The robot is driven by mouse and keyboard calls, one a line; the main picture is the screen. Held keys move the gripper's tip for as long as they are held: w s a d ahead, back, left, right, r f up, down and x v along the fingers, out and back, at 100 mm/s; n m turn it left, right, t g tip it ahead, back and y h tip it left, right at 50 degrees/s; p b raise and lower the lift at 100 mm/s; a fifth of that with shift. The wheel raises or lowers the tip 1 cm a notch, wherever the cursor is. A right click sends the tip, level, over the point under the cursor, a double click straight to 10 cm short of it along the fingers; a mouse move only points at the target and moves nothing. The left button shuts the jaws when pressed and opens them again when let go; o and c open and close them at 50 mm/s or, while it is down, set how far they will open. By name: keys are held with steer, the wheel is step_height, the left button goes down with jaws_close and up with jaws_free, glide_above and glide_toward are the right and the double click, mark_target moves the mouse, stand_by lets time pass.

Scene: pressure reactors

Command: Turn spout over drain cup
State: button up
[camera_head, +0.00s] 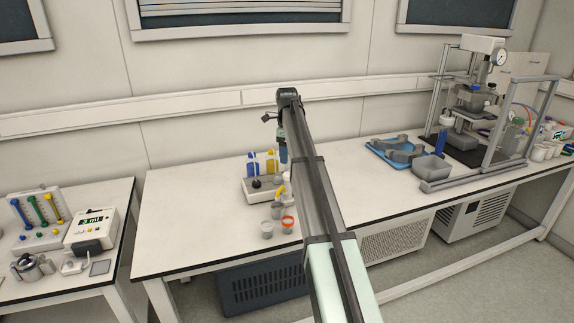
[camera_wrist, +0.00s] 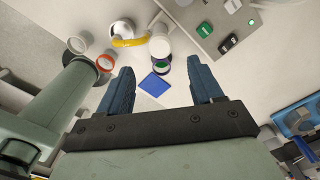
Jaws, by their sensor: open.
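A curved yellow spout (camera_head: 282,190) is at the right side of a white bottle station on the bench. In the wrist view the spout (camera_wrist: 130,43) curves beside white round parts (camera_wrist: 160,46). An orange-rimmed cup (camera_head: 288,223) stands in front of it; this cup (camera_wrist: 105,61) lies left of the fingertips in the wrist view. A plain pale cup (camera_head: 266,230) stands beside it. I cannot tell which one is the drain cup. My gripper (camera_wrist: 162,80) is open and empty, its blue fingers apart above the bench. In the head view my arm partly covers the station area.
The station base (camera_head: 257,194) holds blue and yellow bottles. A blue square (camera_wrist: 154,84) lies between my fingers in view. A blue tray (camera_head: 378,146) of grey parts and a reactor stand (camera_head: 470,115) are to the right. Bench left of the station is clear.

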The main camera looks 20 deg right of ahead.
steer(key=shift+r, duration=2.95)
steer(key=shift+d+f, duration=0.1)
